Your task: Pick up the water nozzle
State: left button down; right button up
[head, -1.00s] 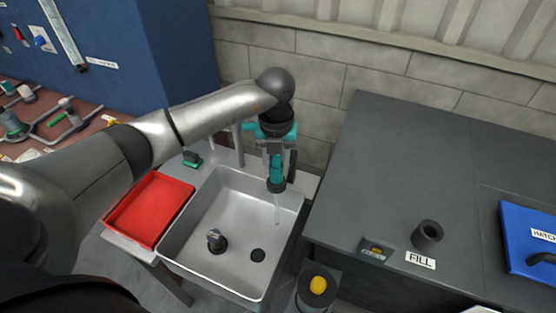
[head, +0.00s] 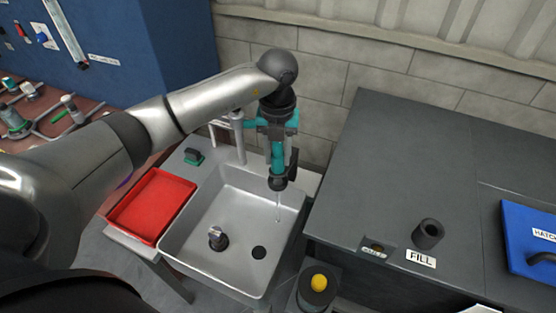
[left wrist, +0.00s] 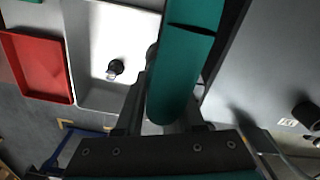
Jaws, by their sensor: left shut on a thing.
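The water nozzle (head: 278,160) is teal with a dark tip and hangs over the back right of the sink, with a thin stream of water below it. My left gripper (head: 277,150) comes down on it from above and is shut on it. In the left wrist view the teal nozzle (left wrist: 182,75) fills the middle, between the fingers of my left gripper (left wrist: 165,110). My fingers hide part of the nozzle in the head view. My right gripper is not in view.
The steel sink (head: 200,245) holds a small dark fitting (head: 217,238). A red tray (head: 150,206) sits left of it. A grey cabinet (head: 420,160) with a FILL port (head: 428,234) and a blue hatch (head: 530,240) stands to the right. A brick wall is behind.

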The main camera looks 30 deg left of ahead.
pick_arm(q)
notch_tip(320, 180, up, 16)
jog(key=shift+f+p, duration=0.2)
jog(key=shift+p, duration=0.15)
jog(key=shift+r, duration=0.8)
jog(key=shift+s+a, duration=1.95)
jog(key=shift+s, duration=0.3)
jog(key=s+a+b, duration=0.2)
jog(key=s+a, duration=0.2)
jog(key=shift+s, duration=0.3)
